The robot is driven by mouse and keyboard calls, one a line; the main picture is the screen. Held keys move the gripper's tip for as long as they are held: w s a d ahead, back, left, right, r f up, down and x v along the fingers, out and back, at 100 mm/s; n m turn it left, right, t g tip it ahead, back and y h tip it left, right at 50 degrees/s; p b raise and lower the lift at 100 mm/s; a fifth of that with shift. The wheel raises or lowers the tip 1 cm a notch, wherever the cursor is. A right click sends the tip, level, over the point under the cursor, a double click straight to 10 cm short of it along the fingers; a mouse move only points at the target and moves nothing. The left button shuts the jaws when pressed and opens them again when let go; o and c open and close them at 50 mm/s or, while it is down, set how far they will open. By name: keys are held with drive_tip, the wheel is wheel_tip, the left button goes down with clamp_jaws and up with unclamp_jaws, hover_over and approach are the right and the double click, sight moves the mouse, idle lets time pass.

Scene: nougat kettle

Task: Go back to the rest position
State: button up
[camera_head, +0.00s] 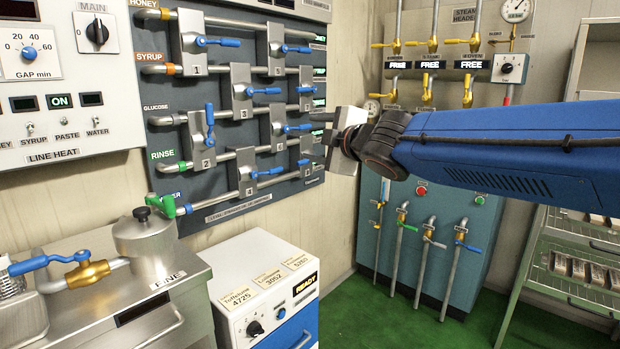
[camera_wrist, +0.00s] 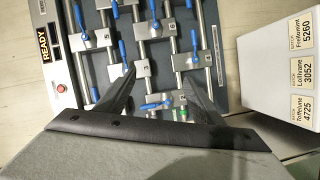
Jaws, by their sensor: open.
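My gripper (camera_head: 328,128) is in the middle of the head view, at the end of my blue arm, which reaches in from the right. It is in front of the right part of the dark valve panel (camera_head: 235,190). In the wrist view the two dark fingers of my gripper (camera_wrist: 160,80) stand apart with nothing between them. Behind them are the panel's pipes and blue-handled valves. I cannot tell how far the fingertips are from the panel, but no valve handle is held.
A steel pot (camera_head: 150,240) stands on a counter at the lower left. A white and blue cabinet (camera_head: 262,285) with a READY display stands below the panel. A teal cabinet (camera_head: 430,225) is behind my arm, and a rack (camera_head: 585,260) is at the right. The green floor (camera_head: 375,325) is clear.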

drive_tip(key=s+d+f+m+g+h, duration=0.2)
drive_tip(key=s+d+f+m+h, duration=0.2)
drive_tip(key=s+d+f+m, duration=0.55)
drive_tip(key=s+d+f+m+g+h, duration=0.1)
drive_tip(key=s+d+f+m+h, duration=0.2)
drive_tip(key=d+f, duration=0.8)
drive_tip(key=s+d+f+m+g, duration=0.3)
drive_tip(key=s+f, duration=0.3)
drive_tip(key=s, duration=0.4)
drive_tip(key=s+d+f+m+g+h, duration=0.1)
drive_tip(key=s+d+f+m+g, duration=0.2)
drive_tip(key=s, duration=0.8)
drive_tip(key=d+f+m, duration=0.2)
drive_tip(key=d+f, duration=0.1)
drive_tip(key=f, duration=0.1)
drive_tip(key=shift+d+f+g, duration=0.2)
drive_tip(key=shift+d+g, duration=0.05)
drive_tip(key=shift+g, duration=0.05)
